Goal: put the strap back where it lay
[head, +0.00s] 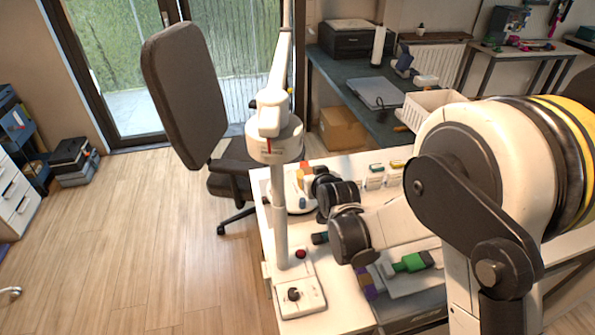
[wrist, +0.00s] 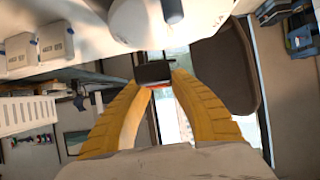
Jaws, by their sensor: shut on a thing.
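My gripper shows in the wrist view (wrist: 158,80), its two yellow fingers closed in on a small dark block-like piece (wrist: 153,72) at the tips. An orange-red bit (wrist: 161,88) shows just below that piece. I cannot tell for sure whether either is the strap, as no strap shape shows clearly. In the head view my arm's dark and white links hide most of the gripper. An orange piece (head: 304,168) shows at the arm's far end, over the white table (head: 345,318).
A white post (head: 280,225) rises at the table's left edge, near a knob box (head: 297,296) and a red button (head: 300,254). Small labelled boxes (head: 375,178) stand behind my arm. A green item (head: 412,262) lies at the front. A dark chair (head: 180,95) stands beyond.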

